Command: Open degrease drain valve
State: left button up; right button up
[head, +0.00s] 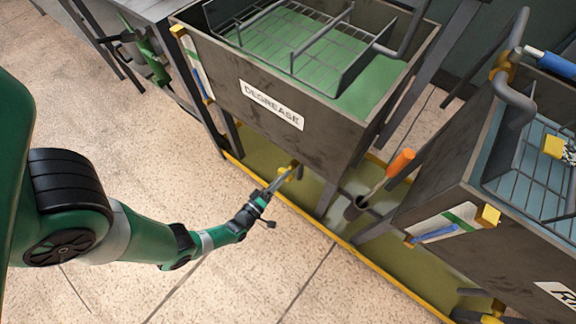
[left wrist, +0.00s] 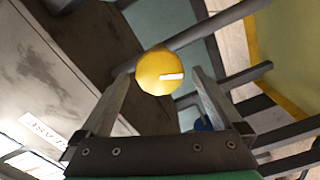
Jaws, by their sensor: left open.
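The degrease tank (head: 270,90) is a dark grey box of green liquid with a "DEGREASE" label (head: 271,105). Below its front edge is a small yellow drain valve knob (head: 298,168), partly hidden by my left gripper (head: 284,178). In the left wrist view the knob (left wrist: 160,72) is a round yellow disc with a white mark pointing right. My left gripper's two fingers (left wrist: 169,98) are open, one on each side of the knob's lower part. I cannot tell whether they touch it. My right gripper is not in view.
A yellow-edged drip tray (head: 380,282) lies under the tanks. A tool with an orange handle (head: 400,162) stands in a dark holder right of the valve. A second tank (head: 500,250) stands at the right. The floor (head: 160,150) on the left is clear.

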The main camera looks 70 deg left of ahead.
pick_arm(q)
jog(key=v, duration=0.6)
jog(key=shift+s, duration=0.15)
dwell(0.3)
